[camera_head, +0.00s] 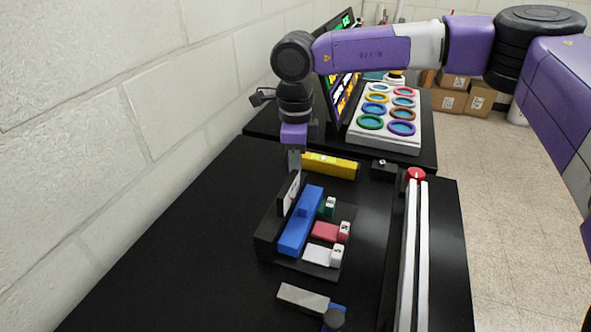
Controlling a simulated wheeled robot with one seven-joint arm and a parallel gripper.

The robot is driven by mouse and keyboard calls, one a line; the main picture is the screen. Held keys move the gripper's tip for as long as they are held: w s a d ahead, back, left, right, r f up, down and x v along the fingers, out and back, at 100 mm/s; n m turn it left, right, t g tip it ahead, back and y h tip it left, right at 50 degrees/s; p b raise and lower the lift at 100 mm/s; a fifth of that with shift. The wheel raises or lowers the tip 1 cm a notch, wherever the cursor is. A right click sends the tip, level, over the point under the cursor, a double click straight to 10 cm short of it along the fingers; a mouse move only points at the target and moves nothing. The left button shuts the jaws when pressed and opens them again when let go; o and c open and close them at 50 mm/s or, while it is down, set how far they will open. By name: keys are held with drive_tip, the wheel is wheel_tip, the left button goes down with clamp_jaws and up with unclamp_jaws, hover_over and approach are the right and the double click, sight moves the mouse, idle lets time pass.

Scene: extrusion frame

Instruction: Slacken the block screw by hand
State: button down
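My gripper (294,160) points straight down behind the black fixture, left of the yellow level (330,166). Its grey fingers look narrow from here, and I cannot tell whether they are apart or hold anything. I cannot say for sure which part is the block screw. A small dark block (384,170) with a light spot on top sits right of the yellow level. A red round knob (416,174) is at the far end of two pale bars (416,255). A dark round knob (335,317) sits on a blue part at the front, beside a grey bar (303,298).
The black fixture (268,238) carries a long blue bar (302,222) and small green, red and white pieces. Behind stand a pale tray (374,138) of coloured rings and a screen (343,97). The table's left side is clear, beside a white wall.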

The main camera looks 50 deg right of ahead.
drive_tip(key=shift+f, duration=0.1)
idle(0.4)
drive_tip(key=c, duration=1.3)
unclamp_jaws()
wheel_tip(320, 180, up, 8)
drive_tip(key=shift+f+b, duration=0.1)
drive_tip(key=shift+b, duration=0.2)
